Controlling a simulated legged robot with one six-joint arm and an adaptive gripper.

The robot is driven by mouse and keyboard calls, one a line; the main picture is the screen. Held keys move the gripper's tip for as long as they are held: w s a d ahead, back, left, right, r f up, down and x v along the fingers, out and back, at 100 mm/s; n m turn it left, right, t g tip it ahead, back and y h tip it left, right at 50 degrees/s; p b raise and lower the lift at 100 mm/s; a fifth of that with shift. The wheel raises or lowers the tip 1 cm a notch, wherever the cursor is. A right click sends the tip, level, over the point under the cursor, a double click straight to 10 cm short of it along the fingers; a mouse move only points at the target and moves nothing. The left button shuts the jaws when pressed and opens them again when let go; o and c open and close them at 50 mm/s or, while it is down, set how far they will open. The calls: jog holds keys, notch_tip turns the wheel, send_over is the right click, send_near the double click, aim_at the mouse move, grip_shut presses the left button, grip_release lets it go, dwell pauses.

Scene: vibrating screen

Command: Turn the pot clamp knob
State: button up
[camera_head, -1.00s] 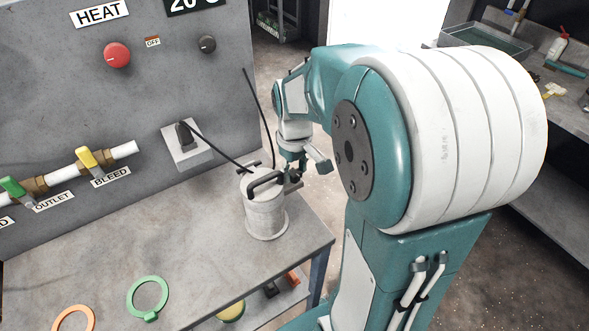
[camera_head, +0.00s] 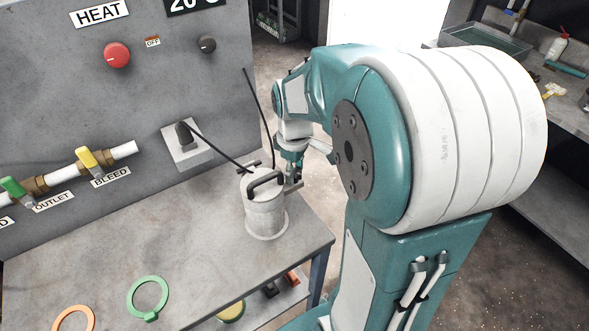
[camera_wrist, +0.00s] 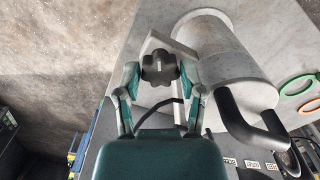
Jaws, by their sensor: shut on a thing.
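The pot (camera_head: 265,217) is a pale grey metal cylinder standing on the table near its right edge, with a dark handle (camera_head: 266,180) on top. It also shows on the right of the wrist view (camera_wrist: 222,50). The pot clamp knob (camera_wrist: 159,67) is dark and lobed, on a light grey bracket (camera_wrist: 172,45) beside the pot. My gripper (camera_wrist: 160,76) is shut on the knob, with one teal finger on each side of it. In the head view my gripper (camera_head: 292,172) is at the pot's right side, and the knob is hard to make out there.
The grey table (camera_head: 110,250) holds a green ring (camera_head: 147,317) and an orange ring at the front. A grey panel stands behind, with a red button (camera_head: 117,55), pipes and a yellow valve handle (camera_head: 87,158). A dark cable runs to the pot top.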

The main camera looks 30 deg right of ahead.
aim_at(294, 172)
jog(key=o, duration=1.1)
jog(key=shift+w+r, duration=0.1)
jog(key=shift+r, duration=3.85)
jog(key=s+a+r+m+t, duration=0.3)
jog(key=s+a+m+t, duration=0.2)
jog(key=s+a, duration=0.5)
jog(key=shift+s+a+m+t, duration=0.3)
jog(key=shift+s+m, duration=0.5)
jog(key=shift+s, duration=0.6)
